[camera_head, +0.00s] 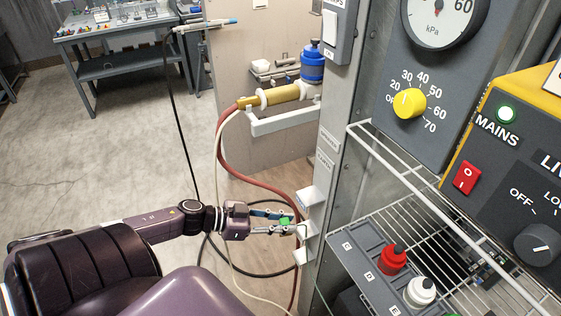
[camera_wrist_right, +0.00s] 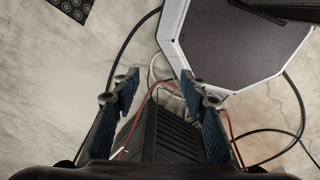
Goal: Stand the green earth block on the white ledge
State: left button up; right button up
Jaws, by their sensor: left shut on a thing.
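My left gripper (camera_head: 283,222) reaches in from the left and is shut on the small green earth block (camera_head: 285,221). Its fingers partly hide the block. The gripper is beside a grey upright post that carries small white ledges, one of them the white ledge (camera_head: 309,241) right by the fingertips. I cannot tell whether the block touches a ledge. In the right wrist view my right gripper (camera_wrist_right: 157,85) has its fingers wide apart, with nothing held between the tips, above the floor.
Hoses (camera_head: 232,165) hang behind my left gripper. A workbench (camera_head: 115,40) stands far back; open floor lies left.

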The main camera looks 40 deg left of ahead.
aim_at(318, 216)
pick_arm(q)
jog(key=shift+w+d+f+b, duration=0.15)
jog(key=shift+w+d+b, duration=0.3)
jog(key=shift+w+b, duration=0.5)
jog(key=shift+w+d+f+b, duration=0.2)
jog(key=shift+w+d+b, duration=0.4)
jog(key=shift+w, duration=0.65)
jog(key=shift+w+d+f+b, duration=0.15)
jog(key=shift+w+d+b, duration=0.2)
jog(key=shift+w+b, duration=0.65)
jog(key=shift+f, duration=0.55)
jog(key=shift+f+b, duration=0.4)
jog(key=shift+f, duration=0.1)
pick_arm(e)
notch_tip(318, 216, down, 6)
jog(key=shift+w+d, duration=0.25)
pick_arm(q)
jog(key=shift+f, duration=0.25)
pick_arm(e)
jog(key=shift+d, duration=0.25)
pick_arm(q)
jog(key=o, duration=1.1)
pick_arm(e)
jog(key=shift+s, duration=0.1)
pick_arm(q)
jog(key=shift+a, duration=0.1)
jog(key=shift+v, duration=6)
pick_arm(e)
jog(key=shift+a, duration=0.1)
